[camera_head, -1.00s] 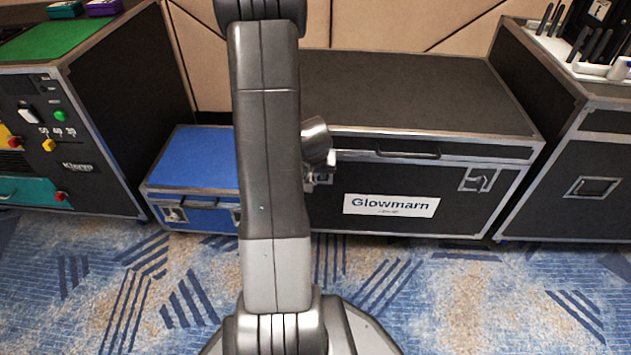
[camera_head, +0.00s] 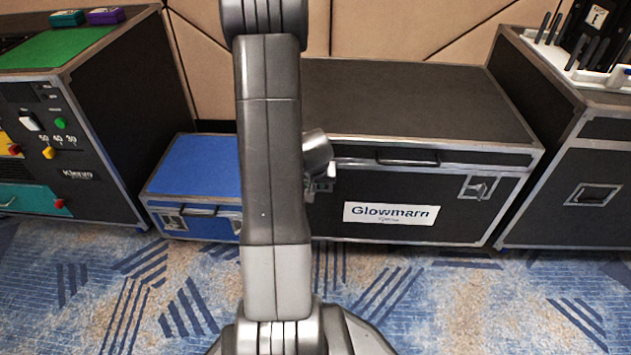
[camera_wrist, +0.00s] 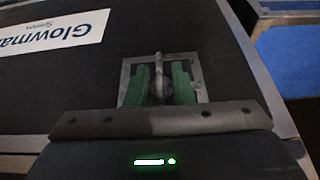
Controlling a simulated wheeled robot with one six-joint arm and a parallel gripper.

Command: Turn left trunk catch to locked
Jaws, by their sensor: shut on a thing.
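The black trunk (camera_head: 430,175) has metal edges and a white Glowmarn label (camera_head: 390,213), which also shows in the wrist view (camera_wrist: 60,38). Its left catch (camera_wrist: 194,66) is a metal plate with an upright-looking lever (camera_wrist: 158,66) in the wrist view. My gripper (camera_wrist: 160,78) has its two green fingers on either side of this lever and is shut on it. The lower part of the lever is hard to make out between the fingers. In the head view my arm and wrist hide most of the left catch. The right catch (camera_head: 478,187) is in plain sight.
A low blue case (camera_head: 195,165) stands left of the trunk, with a black control cabinet (camera_head: 130,120) beyond it. Another black case (camera_head: 590,150) holding tools stands at the right. Patterned blue carpet (camera_head: 430,300) in front is clear.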

